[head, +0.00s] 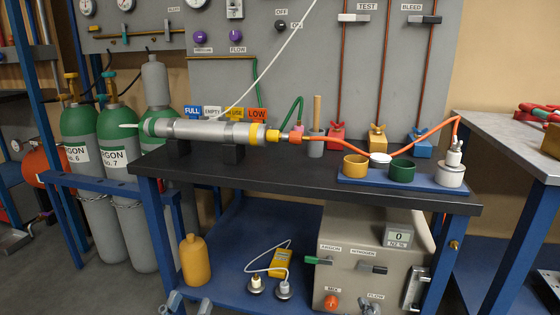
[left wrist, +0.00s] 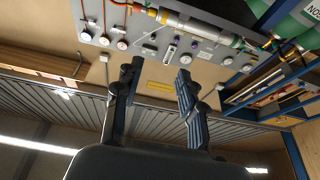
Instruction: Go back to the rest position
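My left gripper (head: 188,304) shows at the bottom edge of the head view, only its fingertips, low in front of the bench. In the left wrist view, the same gripper (left wrist: 158,80) has its two dark fingers apart with nothing between them. My right gripper is in neither view. A grey cylinder (head: 200,130) with a green end and a yellow collar lies across two dark supports on the black bench top (head: 300,181). An orange hose (head: 341,142) runs from its right end to a white fitting (head: 455,152) on the blue rack (head: 402,184).
The rack bears coloured cups. Green-topped argon cylinders (head: 119,155) stand left of the bench. A yellow bottle (head: 195,260) and a grey control box (head: 350,225) sit on the lower shelf. Another table (head: 500,140) stands at right. The floor at lower left looks largely clear.

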